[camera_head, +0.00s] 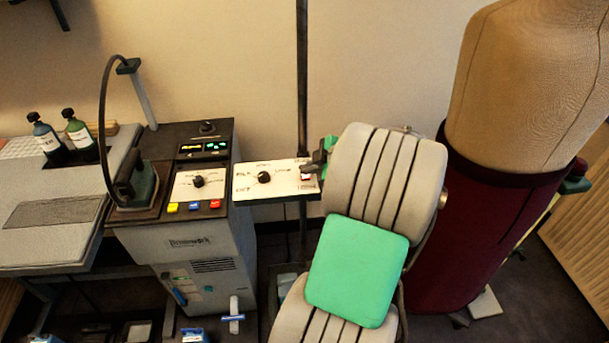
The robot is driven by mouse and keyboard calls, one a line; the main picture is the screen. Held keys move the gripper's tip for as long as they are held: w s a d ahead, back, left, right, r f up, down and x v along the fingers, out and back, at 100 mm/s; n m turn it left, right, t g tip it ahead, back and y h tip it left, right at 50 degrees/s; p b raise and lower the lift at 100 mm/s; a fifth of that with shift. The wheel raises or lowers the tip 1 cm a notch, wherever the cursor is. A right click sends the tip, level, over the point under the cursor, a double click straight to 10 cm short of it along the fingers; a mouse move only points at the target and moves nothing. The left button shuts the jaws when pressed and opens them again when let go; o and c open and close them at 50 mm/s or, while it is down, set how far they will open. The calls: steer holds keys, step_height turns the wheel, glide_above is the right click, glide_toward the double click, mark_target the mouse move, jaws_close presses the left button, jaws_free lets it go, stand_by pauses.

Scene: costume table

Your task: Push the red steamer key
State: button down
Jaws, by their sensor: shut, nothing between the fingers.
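The steamer (205,247) is a grey box with a dark top, left of centre. Along its front edge sit a yellow key (171,207), a blue key (194,206) and a red key (215,204), the red one at the right end. My gripper (308,169) is shut and empty, partly hidden by my arm. It shows at the right end of a white panel, to the right of the red key and apart from it. A small red-and-white switch (306,177) on that panel shows just below my fingertips; I cannot tell if they touch it.
The white panel (277,188) with a black knob (264,177) adjoins the steamer's right side, by a dark pole (302,80). An iron (139,187) with a looping hose stands left of the keys. Two bottles (46,138) are farther left. A dress form (528,90) stands right.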

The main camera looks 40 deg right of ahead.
mark_target(308, 177)
steer(key=shift+f, duration=0.15)
steer(key=shift+r, duration=0.7)
step_height(308, 177, up, 6)
steer(key=shift+f+p, duration=0.1)
steer(key=shift+p, duration=0.85)
